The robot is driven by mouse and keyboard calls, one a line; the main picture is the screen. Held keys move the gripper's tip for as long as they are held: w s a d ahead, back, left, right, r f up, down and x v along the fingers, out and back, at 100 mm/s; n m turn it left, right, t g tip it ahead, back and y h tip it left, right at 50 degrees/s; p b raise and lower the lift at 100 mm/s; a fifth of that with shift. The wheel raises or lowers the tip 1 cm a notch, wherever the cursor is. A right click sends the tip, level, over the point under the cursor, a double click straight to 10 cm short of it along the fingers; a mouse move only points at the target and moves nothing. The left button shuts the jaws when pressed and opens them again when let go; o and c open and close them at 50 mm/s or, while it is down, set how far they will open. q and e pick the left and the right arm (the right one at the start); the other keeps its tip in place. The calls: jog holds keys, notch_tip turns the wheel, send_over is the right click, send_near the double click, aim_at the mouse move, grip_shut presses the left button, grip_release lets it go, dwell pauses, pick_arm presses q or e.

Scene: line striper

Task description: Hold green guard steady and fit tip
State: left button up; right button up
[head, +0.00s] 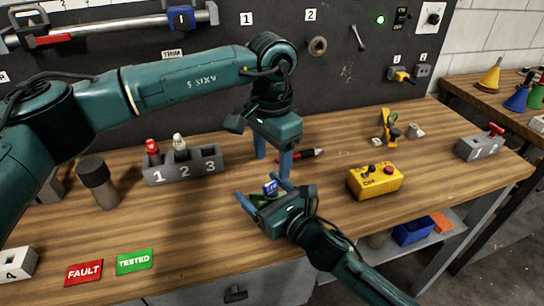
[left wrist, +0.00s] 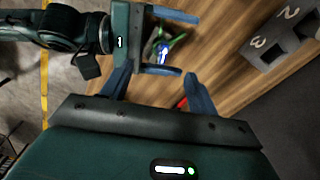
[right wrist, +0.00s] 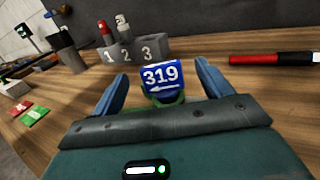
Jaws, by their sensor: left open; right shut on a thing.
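My right gripper (head: 268,188) is shut on the green guard (head: 259,197), low over the middle of the bench. The guard carries a blue block marked 319 with a white arrow (right wrist: 160,76); its green part (right wrist: 168,99) shows below. My left gripper (head: 273,156) is open and empty, pointing down just behind and above the guard. In the left wrist view the guard (left wrist: 175,47) lies beyond my open left fingers, between the right fingers. A grey holder (head: 185,168) has a red-topped piece (head: 152,147) at 1 and a white-topped piece (head: 179,142) at 2. Which piece is the tip, I cannot tell.
A red and black marker-like tool (head: 300,155) lies behind my left gripper. A yellow control box (head: 375,180) stands to the right. A dark cylinder (head: 98,183) stands left. FAULT (head: 84,272) and TESTED (head: 134,262) cards lie front left. The front middle is clear.

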aim_at(269, 184)
pick_arm(q)
jog(key=shift+n, duration=0.3)
jog(key=shift+c, duration=1.4)
jog(key=n, duration=0.2)
jog(key=shift+a+r+n, duration=0.1)
jog(key=shift+n, duration=0.2)
jog(key=c, duration=0.3)
jog(key=n, duration=0.4)
jog(key=shift+a+r+h, duration=0.15)
jog(key=shift+h, duration=0.15)
jog(key=n, duration=0.6)
jog(key=shift+a+r+n, duration=0.2)
jog(key=shift+r+n, duration=0.1)
jog(key=shift+n, duration=0.1)
jog(key=n, duration=0.4)
jog(key=shift+a+r+h, duration=0.15)
jog(key=shift+h, duration=0.15)
jog(key=n, duration=0.4)
jog(key=shift+a+r+n, duration=0.2)
jog(key=shift+n, duration=0.1)
jog(key=shift+w+d+f+n+h, duration=0.15)
jog(key=shift+f+n, duration=1.3)
jog(key=shift+n, duration=0.8)
jog(key=shift+s+d+f+n+h, duration=0.1)
jog(key=shift+f+n+h, duration=0.1)
jog(key=shift+f+n, duration=1.65)
jog(key=shift+w+d+f+n+h, duration=0.15)
jog(key=shift+f+n, duration=0.9)
jog(key=shift+n, duration=1.55)
